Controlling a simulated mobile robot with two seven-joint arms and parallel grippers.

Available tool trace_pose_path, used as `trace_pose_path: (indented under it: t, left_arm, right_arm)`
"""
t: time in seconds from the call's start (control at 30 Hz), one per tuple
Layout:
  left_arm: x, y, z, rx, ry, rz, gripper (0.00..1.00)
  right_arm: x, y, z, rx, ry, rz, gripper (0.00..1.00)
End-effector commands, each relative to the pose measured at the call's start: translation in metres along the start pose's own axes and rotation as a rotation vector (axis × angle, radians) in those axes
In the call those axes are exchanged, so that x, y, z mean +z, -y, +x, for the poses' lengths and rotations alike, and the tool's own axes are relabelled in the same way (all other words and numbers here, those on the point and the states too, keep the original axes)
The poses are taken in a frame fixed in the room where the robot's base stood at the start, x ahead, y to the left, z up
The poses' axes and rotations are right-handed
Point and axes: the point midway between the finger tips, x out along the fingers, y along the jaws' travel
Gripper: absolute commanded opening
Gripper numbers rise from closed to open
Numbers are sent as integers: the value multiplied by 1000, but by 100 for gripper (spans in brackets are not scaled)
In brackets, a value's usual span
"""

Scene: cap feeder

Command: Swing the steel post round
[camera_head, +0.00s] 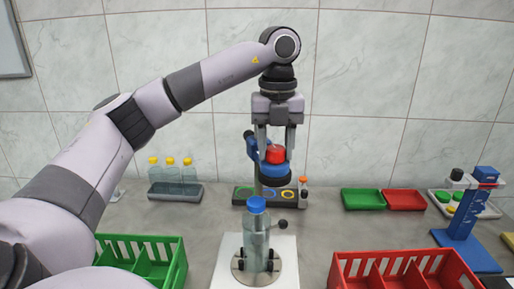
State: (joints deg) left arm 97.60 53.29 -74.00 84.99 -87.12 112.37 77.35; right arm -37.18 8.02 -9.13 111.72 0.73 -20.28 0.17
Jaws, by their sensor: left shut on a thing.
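My left gripper (276,150) comes down from above, near the middle of the view. It is shut on a red cap-like piece (275,154), which sits over a blue ring-shaped part (273,169). A grey steel post (258,185) stands just below and to the left of them, with a blue piece (250,146) near its top. The fingers partly hide the top of the post, so I cannot tell how the red piece joins it. A clear bottle (256,236) with a blue cap stands upright in front, on a round steel plate (257,280). My right gripper is not in view.
A black-knobbed lever (282,224) is beside the bottle. A dark tray (300,200) lies behind. Bottles stand in a rack (176,197) at left. Green (181,262) and red (341,270) crates flank the front. A blue stand (463,220) is at right.

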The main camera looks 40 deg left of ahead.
Motion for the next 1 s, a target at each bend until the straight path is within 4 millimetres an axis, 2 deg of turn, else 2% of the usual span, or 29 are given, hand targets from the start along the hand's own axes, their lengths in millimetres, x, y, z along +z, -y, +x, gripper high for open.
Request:
trace_pose_path:
  t: [0.2,0.57,1.0]
  left_arm:
    - [3,7,0,0,2,-94,18]
    - [4,9,0,0,1,-117,18]
    - [16,27,0,0,1,-361,18]
  right_arm:
    - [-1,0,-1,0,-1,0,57]
    - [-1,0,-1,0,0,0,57]
    - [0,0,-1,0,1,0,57]
